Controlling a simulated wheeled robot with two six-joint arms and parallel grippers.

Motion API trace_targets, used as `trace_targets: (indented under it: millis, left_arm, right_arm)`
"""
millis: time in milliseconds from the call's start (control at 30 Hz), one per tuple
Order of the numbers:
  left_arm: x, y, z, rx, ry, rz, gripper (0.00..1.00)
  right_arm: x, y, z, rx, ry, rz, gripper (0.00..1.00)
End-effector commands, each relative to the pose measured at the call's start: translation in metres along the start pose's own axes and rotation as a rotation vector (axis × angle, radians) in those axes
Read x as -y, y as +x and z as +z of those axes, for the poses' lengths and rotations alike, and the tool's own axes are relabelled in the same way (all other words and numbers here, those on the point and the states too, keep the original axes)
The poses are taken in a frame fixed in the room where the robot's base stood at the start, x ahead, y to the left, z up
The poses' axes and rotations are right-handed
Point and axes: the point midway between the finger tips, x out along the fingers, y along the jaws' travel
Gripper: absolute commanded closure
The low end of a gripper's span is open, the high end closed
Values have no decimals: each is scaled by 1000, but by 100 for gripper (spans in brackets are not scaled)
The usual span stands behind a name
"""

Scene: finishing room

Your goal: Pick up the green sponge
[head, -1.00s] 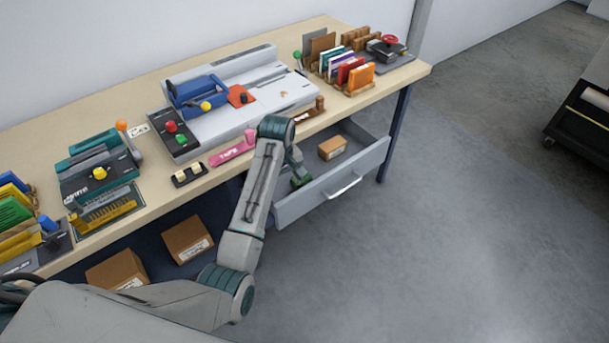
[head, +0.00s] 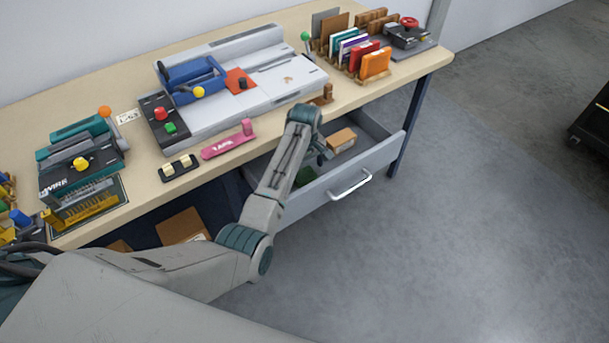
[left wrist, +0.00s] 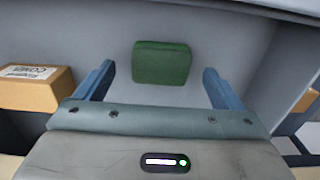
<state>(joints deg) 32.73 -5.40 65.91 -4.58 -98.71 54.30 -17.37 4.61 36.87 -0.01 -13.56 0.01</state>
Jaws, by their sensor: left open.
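The green sponge (head: 305,177) lies in the open drawer (head: 378,156) under the bench, partly hidden by my left arm in the head view. In the left wrist view the sponge (left wrist: 161,62) lies flat on the grey drawer floor, ahead of the jaws and in line with the gap between them. My left gripper (head: 325,152) is over the drawer. In the left wrist view its two blue fingers (left wrist: 159,70) are apart with nothing held between them. My right gripper is not in view.
A cardboard box (head: 341,140) sits in the drawer near the gripper. The drawer front has a pale handle (head: 350,186). The bench top (head: 140,170) above holds a pink tape dispenser (head: 229,140) near its edge. Open floor (head: 480,230) lies to the right.

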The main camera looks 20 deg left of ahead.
Motion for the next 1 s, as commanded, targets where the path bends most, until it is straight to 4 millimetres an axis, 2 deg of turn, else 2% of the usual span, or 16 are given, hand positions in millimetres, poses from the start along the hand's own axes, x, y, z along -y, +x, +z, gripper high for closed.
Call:
trace_targets:
  millis: [67,200,467,567,733,1000]
  left_arm:
    - [2,12,2,3,0,-4,11]
    - [1,29,1,2,0,-2,11]
    - [1,33,1,0,0,0,11]
    - [1,33,1,0,0,0,27]
    - [1,33,1,0,0,0,59]
    - [1,33,1,0,0,0,59]
  right_arm:
    - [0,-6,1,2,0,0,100]
    - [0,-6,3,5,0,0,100]
    - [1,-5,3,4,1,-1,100]
    - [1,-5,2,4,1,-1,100]
    - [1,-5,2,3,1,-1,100]
    - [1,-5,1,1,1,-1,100]
